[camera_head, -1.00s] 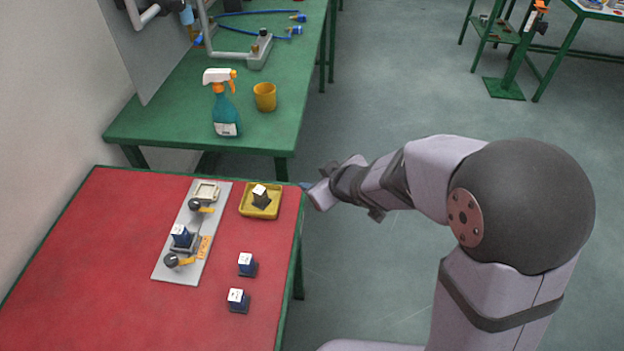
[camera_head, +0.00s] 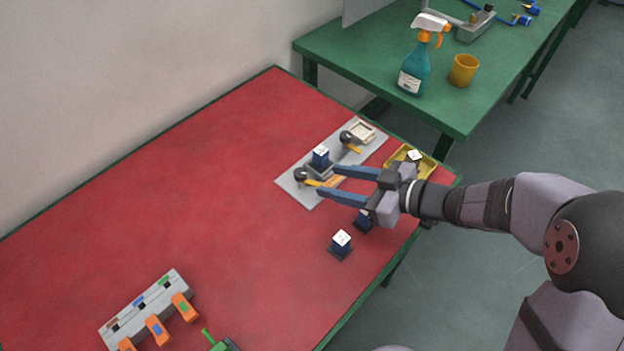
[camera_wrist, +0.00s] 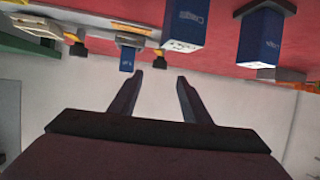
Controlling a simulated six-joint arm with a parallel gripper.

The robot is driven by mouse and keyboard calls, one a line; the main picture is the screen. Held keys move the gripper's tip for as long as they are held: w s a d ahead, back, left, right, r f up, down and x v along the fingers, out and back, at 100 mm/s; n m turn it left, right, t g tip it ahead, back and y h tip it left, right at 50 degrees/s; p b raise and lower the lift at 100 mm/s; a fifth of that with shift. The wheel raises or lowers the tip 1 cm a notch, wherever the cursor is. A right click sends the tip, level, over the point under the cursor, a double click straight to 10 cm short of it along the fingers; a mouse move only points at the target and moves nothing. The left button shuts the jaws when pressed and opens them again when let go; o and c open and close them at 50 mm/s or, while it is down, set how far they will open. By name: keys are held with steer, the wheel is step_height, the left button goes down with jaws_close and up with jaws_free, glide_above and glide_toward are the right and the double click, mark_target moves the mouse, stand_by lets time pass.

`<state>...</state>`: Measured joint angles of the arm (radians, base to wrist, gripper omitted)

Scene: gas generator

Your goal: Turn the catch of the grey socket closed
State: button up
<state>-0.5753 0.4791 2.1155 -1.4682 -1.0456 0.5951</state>
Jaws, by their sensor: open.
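The grey socket (camera_head: 320,170) sits on the grey board and holds an upright blue block with a white top (camera_head: 320,155). Its catch (camera_head: 301,175) is a black knob with a yellow lever pointing right, toward my fingers. In the wrist view, which looks upside down, the catch (camera_wrist: 158,57) shows beside the blue block (camera_wrist: 127,61). My gripper (camera_head: 328,182) is open and empty, its two fingers spread and reaching left over the board close to the lever. In the wrist view its fingertips (camera_wrist: 160,75) are just short of the catch. Contact cannot be told.
A pale empty socket (camera_head: 362,130) with its own catch (camera_head: 347,138) is at the board's far end. Two blue blocks (camera_head: 341,241) stand near my gripper. A yellow tray (camera_head: 429,166) holds another block. A rack with orange pieces (camera_head: 158,331) is at the front left. The red table's middle is clear.

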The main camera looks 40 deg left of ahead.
mark_target(305, 174)
steer(key=shift+x, duration=3.65)
steer(key=shift+c, duration=0.3)
steer(key=shift+r, duration=0.1)
steer(key=c, duration=1)
